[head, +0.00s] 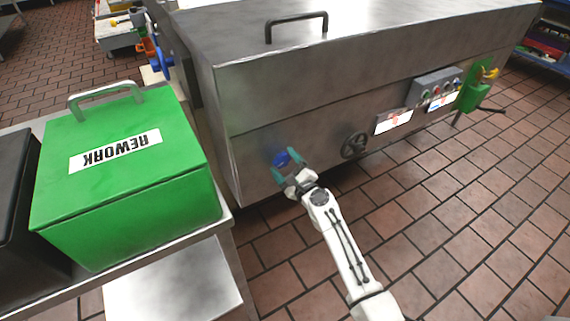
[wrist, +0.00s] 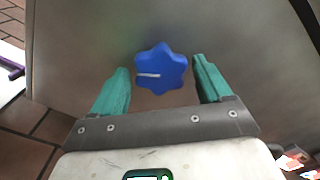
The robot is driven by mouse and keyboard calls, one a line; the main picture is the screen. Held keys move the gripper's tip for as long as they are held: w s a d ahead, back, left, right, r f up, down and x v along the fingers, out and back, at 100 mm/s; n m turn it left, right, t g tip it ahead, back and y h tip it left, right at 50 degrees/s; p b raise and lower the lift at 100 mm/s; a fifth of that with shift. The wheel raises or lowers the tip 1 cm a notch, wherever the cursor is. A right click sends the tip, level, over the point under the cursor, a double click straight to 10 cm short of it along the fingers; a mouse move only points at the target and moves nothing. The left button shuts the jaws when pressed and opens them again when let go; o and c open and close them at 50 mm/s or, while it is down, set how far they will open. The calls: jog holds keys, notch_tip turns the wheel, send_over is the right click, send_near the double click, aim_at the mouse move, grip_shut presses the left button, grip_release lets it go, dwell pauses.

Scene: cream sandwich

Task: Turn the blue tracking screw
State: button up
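The blue tracking screw (wrist: 161,69) is a lobed blue knob with a white line mark on the grey metal side of the machine. In the wrist view its white line lies nearly level, left of the knob's middle. In the head view the blue screw (head: 281,159) shows at the lower left of the machine's front, partly hidden by my gripper. My gripper (wrist: 161,82) is open, with its two teal fingers on either side of the screw and a gap on both sides. It also shows in the head view (head: 289,167).
The steel machine (head: 300,90) has a dark handwheel (head: 354,145) right of the screw and a button box (head: 437,88) farther right. A green REWORK bin (head: 130,200) stands on a steel table at the left. The tiled floor in front of the machine is clear.

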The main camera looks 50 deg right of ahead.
jog(key=shift+o, duration=0.5)
jog(key=shift+r, duration=0.1)
jog(key=v, duration=1)
jog(key=shift+s, duration=0.4)
jog(key=shift+a, duration=0.1)
